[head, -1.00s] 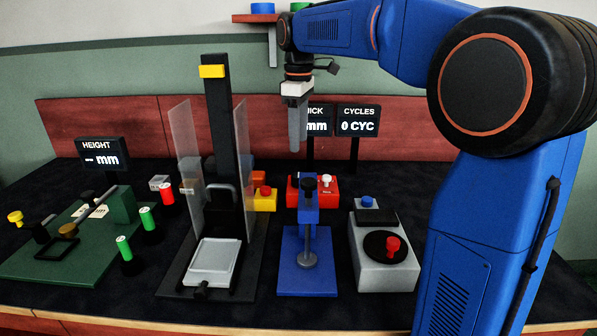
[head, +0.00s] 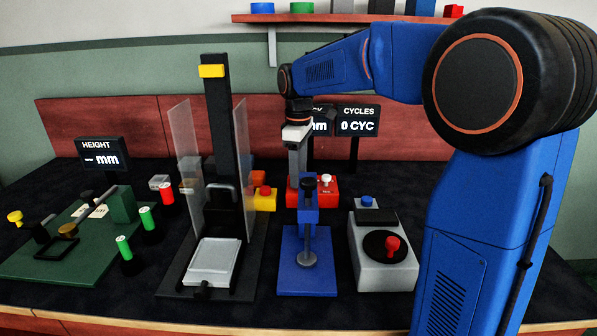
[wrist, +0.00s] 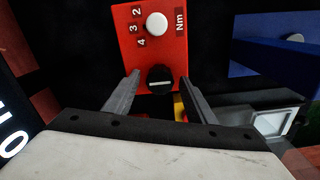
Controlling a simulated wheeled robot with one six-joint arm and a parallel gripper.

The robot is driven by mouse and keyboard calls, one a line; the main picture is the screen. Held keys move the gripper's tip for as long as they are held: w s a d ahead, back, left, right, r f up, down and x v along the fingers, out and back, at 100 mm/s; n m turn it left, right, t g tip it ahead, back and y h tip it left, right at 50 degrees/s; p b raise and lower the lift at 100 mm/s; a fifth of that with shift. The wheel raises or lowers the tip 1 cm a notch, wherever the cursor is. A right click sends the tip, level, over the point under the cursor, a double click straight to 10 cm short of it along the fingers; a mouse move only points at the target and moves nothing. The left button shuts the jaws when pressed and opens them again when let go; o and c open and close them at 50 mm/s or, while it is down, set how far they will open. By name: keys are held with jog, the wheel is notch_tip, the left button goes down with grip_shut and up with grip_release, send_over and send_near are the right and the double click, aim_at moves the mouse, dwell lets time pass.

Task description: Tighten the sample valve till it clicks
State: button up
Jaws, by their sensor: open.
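A red box (head: 333,194) stands behind the blue stand in the head view. In the wrist view the red box (wrist: 135,20) carries a white round knob (wrist: 156,24), the numbers 2, 3, 4 and "Nm", and a black knob (wrist: 160,85) with a pale line. No label marks either knob as the sample valve. My gripper (wrist: 160,76) is open, with one finger on each side of the black knob as seen from the wrist. I cannot tell whether the fingers touch it. In the head view my gripper (head: 296,178) hangs over the left of the red box, and the blue stand partly hides that spot.
A blue stand (head: 307,275) with a black top knob stands in front of the red box. A grey box (head: 385,270) with a red knob is to its right. A black column with clear panels (head: 222,130) rises close to the left. Displays (head: 357,120) stand behind.

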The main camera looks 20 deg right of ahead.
jog(key=c, duration=1)
jog(key=shift+c, duration=0.2)
jog(key=shift+m, duration=0.3)
jog(key=m, duration=0.5)
jog(key=shift+m, duration=0.3)
jog(key=m, duration=0.5)
jog(key=shift+m, duration=0.4)
jog(key=o, duration=1)
